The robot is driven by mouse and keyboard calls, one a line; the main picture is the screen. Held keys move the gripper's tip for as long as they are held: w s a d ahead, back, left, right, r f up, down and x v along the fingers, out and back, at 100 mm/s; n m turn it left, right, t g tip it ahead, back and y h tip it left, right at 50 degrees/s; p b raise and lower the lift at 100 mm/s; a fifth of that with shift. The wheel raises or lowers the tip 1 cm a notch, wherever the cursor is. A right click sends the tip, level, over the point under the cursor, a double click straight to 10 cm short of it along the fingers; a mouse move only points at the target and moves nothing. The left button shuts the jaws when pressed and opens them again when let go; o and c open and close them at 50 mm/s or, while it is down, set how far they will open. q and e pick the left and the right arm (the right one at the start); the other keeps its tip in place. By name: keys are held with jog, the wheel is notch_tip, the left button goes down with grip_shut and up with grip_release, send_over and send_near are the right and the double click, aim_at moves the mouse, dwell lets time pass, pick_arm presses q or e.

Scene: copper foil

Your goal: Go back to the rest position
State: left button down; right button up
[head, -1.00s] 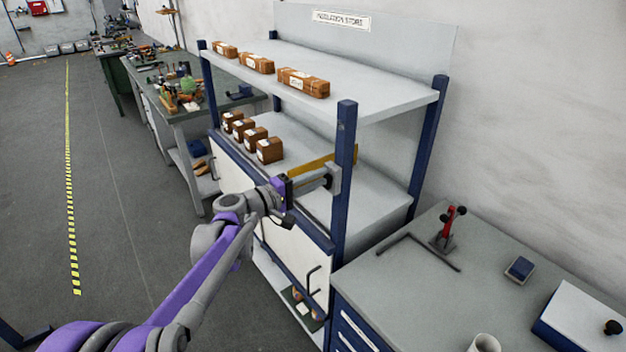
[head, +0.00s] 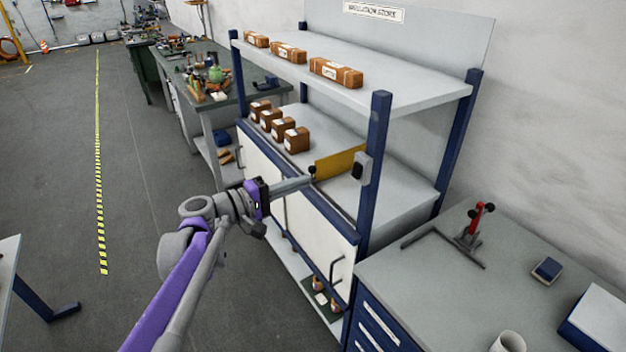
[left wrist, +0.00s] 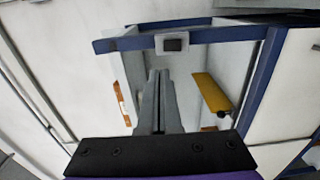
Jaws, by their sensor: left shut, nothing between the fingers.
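My left gripper (head: 306,181) is in front of the shelving unit, near its lower shelf, with its two fingers together and nothing held. It also shows in the left wrist view (left wrist: 158,80), its long grey fingers side by side and pointing toward the shelf. My left arm reaches in from the bottom left of the head view. My right gripper is not in view.
The blue-framed shelving unit (head: 380,125) holds brown boxes on two shelves. A yellow panel (head: 340,162) with a dark knob is just beyond my left fingertips. A grey bench (head: 440,290) stands at right. Open floor (head: 70,170) lies to the left.

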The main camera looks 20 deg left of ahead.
pick_arm(q)
jog(key=shift+s, duration=0.1)
jog(key=shift+a, duration=0.1)
dwell(0.3)
jog(key=s+d+f+m+g+y, duration=0.45)
jog(key=s+d+f+g, duration=0.25)
jog(key=s+d+f, duration=0.5)
jog(key=s+a+f+m+y, duration=0.3)
jog(key=s+f, duration=0.2)
jog(key=s, duration=0.2)
jog(key=s+a+f+m+g+y, duration=0.1)
jog(key=s+a+f+m+y, duration=0.2)
jog(key=s+f, duration=0.2)
jog(key=shift+s+a, duration=0.25)
jog(key=shift+s, duration=0.95)
jog(key=shift+f+y, duration=0.1)
jog(key=shift+y, duration=0.15)
